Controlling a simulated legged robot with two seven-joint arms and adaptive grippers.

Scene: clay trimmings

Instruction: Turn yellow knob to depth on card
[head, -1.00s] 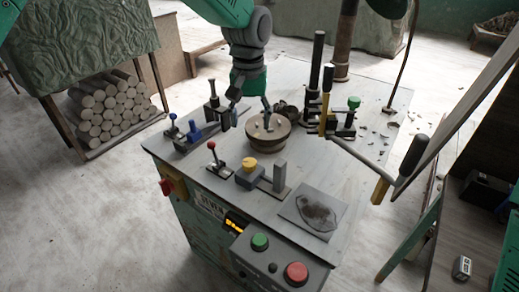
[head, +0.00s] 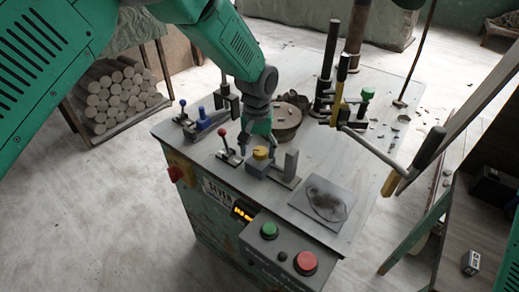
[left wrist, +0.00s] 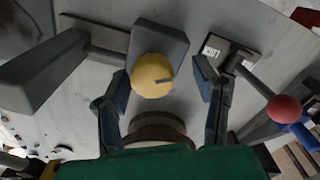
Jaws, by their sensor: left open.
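The yellow knob (head: 261,153) sits on a grey block on the machine's table top. It fills the middle of the left wrist view (left wrist: 153,72), with a dark notch at its edge. My left gripper (head: 258,146) is right at the knob, pointing down. In the left wrist view its fingers (left wrist: 163,84) are apart, one on each side of the knob, with gaps visible. I cannot make out a card with a depth on it. My right gripper is not in view.
A grey upright block (head: 291,165) stands just right of the knob. A red-tipped lever (head: 222,132) is close on the left. A round wooden piece (head: 288,122) lies behind. A stained slab (head: 322,202) lies at right; green (head: 269,230) and red (head: 306,263) buttons are in front.

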